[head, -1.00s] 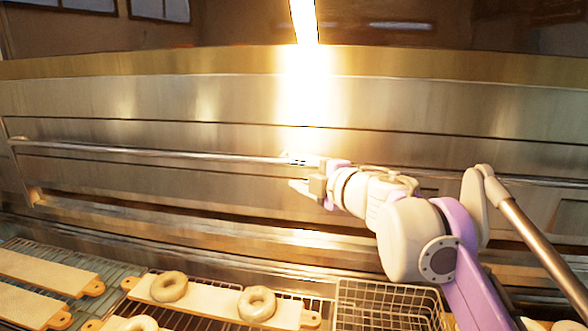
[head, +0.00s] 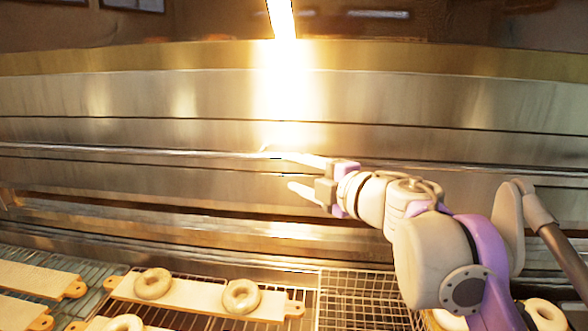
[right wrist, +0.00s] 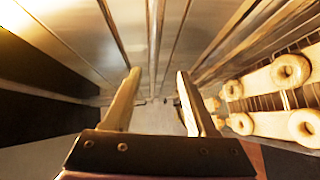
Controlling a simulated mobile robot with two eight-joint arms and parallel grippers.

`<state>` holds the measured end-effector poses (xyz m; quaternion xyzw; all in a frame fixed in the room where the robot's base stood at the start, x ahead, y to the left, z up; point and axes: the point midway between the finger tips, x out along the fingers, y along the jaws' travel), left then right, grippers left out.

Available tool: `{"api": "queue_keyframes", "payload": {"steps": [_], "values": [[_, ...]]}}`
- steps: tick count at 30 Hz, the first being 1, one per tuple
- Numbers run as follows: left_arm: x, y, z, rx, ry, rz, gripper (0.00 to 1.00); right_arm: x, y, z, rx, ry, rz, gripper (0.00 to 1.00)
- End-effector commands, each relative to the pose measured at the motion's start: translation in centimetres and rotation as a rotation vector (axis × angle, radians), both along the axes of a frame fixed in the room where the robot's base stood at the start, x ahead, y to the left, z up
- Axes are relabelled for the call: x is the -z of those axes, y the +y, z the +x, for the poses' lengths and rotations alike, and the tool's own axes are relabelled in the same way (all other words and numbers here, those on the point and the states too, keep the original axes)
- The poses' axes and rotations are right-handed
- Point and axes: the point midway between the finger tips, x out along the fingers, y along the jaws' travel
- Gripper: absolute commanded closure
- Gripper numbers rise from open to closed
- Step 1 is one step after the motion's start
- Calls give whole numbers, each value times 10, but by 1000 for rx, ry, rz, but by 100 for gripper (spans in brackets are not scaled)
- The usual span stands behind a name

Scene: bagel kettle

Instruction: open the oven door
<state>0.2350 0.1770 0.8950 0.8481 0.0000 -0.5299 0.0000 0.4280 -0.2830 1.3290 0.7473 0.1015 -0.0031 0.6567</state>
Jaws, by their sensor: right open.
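The oven (head: 190,95) is a wide brushed-steel front across the head view. Its door panel (head: 120,180) looks shut and upright. A long thin horizontal handle bar (head: 130,151) runs along it. My right gripper (head: 281,169) is open and empty in front of the door, with its upper finger at about the bar's height. In the right wrist view the gripper (right wrist: 156,80) shows two parted fingers, with the bar (right wrist: 154,35) running away in line with the gap between them. I cannot tell whether a finger touches the bar. My left gripper is not in view.
Below the oven front, bagels (head: 241,296) lie on pale boards (head: 198,299) over a wire rack. An empty-looking wire basket (head: 350,300) stands right of them. More bagels (right wrist: 290,70) show at the right of the wrist view. A bright glare covers the oven's middle.

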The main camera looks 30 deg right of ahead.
Motion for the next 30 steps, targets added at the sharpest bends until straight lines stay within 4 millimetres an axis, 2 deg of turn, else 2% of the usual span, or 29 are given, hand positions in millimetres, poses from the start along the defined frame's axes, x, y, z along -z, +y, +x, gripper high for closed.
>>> {"api": "queue_keyframes", "payload": {"steps": [6,23,30], "values": [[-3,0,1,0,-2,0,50,-2,-1,-10,0,0,0,43],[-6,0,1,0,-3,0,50,-1,-1,-11,0,0,0,43],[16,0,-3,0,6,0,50,-8,-26,-11,5,2,0,43]]}}
